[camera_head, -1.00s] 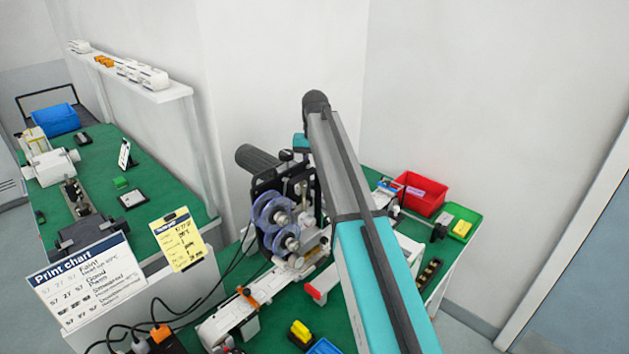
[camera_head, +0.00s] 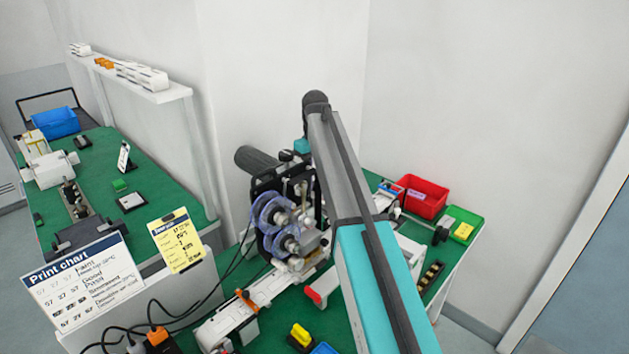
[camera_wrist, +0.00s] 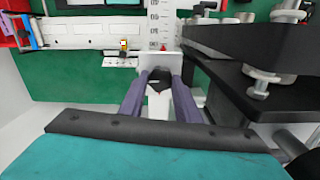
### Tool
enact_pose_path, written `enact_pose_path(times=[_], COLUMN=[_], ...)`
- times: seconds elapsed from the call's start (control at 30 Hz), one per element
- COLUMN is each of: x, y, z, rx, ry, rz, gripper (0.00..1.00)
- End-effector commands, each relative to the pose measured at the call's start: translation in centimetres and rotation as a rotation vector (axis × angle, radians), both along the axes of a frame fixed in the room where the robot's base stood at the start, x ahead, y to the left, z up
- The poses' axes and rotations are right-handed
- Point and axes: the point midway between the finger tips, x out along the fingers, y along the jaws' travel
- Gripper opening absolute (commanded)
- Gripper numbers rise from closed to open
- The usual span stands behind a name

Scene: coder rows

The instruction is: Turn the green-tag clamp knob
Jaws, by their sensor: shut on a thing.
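In the wrist view my gripper (camera_wrist: 160,76) has its two purple-grey fingers on either side of a dark knob (camera_wrist: 159,87). The fingers are closed on it, and a pale block shows around and below the knob. No green tag can be made out on the knob, so I cannot tell its colour mark. In the head view the coder machine (camera_head: 288,225), with clear blue-tinted reels, stands on the green bench. My arm crosses in front of the bench there, and my gripper and the knob are hidden.
In the wrist view dark machine plates (camera_wrist: 250,45) stand close at the right of my fingers. A scale strip (camera_wrist: 163,20) with a red pointer lies beyond. In the head view a red bin (camera_head: 421,197) and a green tray (camera_head: 458,225) sit at the right.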

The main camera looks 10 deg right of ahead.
Motion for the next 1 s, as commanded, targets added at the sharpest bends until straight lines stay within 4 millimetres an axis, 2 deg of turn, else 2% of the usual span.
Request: enact_pose_path(times=[0.23,0.63,0.67,0.73,1.0], x=[0.06,0.06,0.06,0.05,0.03], y=[0.02,0.03,0.03,0.04,0.04], z=[0.09,0.1,0.1,0.09,0.04], rx=[0.0,0.0,0.0,0.0,0.001], ry=[-0.002,-0.002,-0.002,-0.002,-0.001], rz=[0.062,0.067,0.067,0.067,0.067], gripper=[0.07,0.07,0.35,0.46,0.48])
